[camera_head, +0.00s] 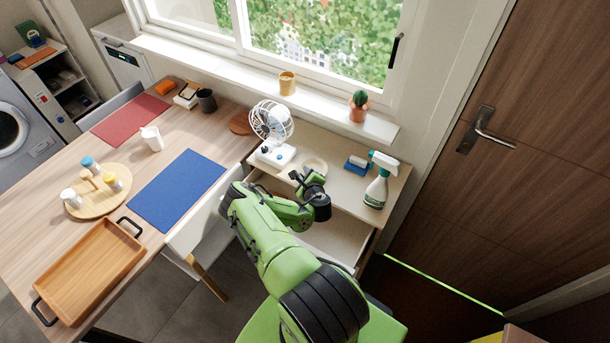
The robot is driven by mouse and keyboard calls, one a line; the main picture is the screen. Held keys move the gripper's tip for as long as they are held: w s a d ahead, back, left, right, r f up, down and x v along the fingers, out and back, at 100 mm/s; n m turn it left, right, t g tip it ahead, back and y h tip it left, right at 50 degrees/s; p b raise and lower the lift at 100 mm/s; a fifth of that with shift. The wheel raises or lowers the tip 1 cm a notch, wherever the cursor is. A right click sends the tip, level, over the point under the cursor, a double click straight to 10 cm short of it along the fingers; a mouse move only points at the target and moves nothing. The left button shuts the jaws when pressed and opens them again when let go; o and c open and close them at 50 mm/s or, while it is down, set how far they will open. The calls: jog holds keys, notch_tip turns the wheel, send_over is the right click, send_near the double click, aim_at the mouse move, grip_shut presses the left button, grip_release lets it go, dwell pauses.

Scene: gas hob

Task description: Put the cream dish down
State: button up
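The cream dish (316,164) is a small pale round shape at the top of the white cabinet (345,186), right of the white fan. My gripper (300,177) is at the end of my green arm, just in front of the dish and over the cabinet's front part. The gripper's dark body hides the near side of the dish. I cannot tell whether the fingers touch or grip the dish, or whether the dish rests on the cabinet top.
The fan (271,125) stands left of the dish. An open drawer (335,238) juts out below. The wooden table (120,170) at left holds mats, a tray and several small items.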

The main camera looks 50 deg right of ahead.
jog(key=shift+r, duration=0.25)
jog(key=v, duration=0.5)
jog(key=shift+s+d+f, duration=0.15)
jog(key=shift+s+f, duration=0.15)
jog(key=p+v, duration=0.7)
jog(key=shift+w+r, duration=0.3)
jog(key=shift+r, duration=0.05)
